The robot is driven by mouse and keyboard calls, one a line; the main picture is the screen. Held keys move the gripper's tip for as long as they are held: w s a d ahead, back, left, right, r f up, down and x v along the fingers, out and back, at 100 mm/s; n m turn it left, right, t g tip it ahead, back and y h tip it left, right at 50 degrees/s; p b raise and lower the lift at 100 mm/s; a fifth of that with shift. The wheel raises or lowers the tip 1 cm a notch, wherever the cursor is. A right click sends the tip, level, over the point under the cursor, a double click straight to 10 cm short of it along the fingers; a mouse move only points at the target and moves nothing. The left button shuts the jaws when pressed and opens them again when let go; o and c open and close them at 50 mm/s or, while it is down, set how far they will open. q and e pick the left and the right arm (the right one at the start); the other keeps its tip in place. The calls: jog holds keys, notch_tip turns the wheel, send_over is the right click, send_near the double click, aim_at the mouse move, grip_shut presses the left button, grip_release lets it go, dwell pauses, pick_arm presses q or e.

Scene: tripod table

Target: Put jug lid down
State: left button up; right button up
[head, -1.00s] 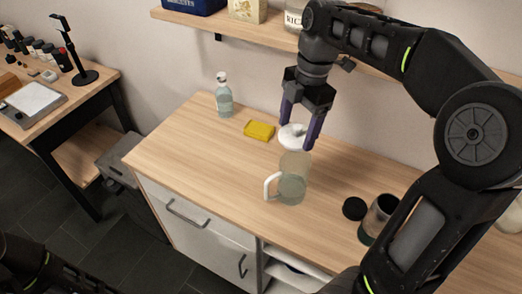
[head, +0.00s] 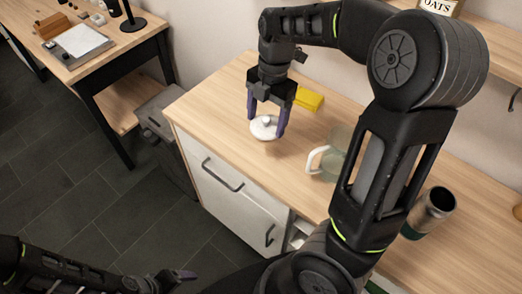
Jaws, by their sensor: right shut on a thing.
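The white jug lid (head: 264,128) is between the fingers of my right gripper (head: 266,124), which is shut on it. The lid is at or just above the wooden counter top, left of the jug; I cannot tell if it touches. The clear jug (head: 338,149) with a white handle stands upright on the counter, partly hidden behind my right arm, and its top is uncovered. My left gripper (head: 178,277) is low at the bottom left, away from the counter; its jaw state is unclear.
A yellow sponge (head: 309,99) lies behind the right gripper. The counter's left end is clear. A grey bin (head: 168,135) and a side table (head: 98,62) stand to the left.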

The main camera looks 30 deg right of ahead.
jog(key=shift+f+p, duration=0.3)
jog(key=shift+f, duration=2.85)
jog(key=shift+f, duration=1.9)
jog(key=shift+f, duration=0.1)
jog(key=o, duration=1.3)
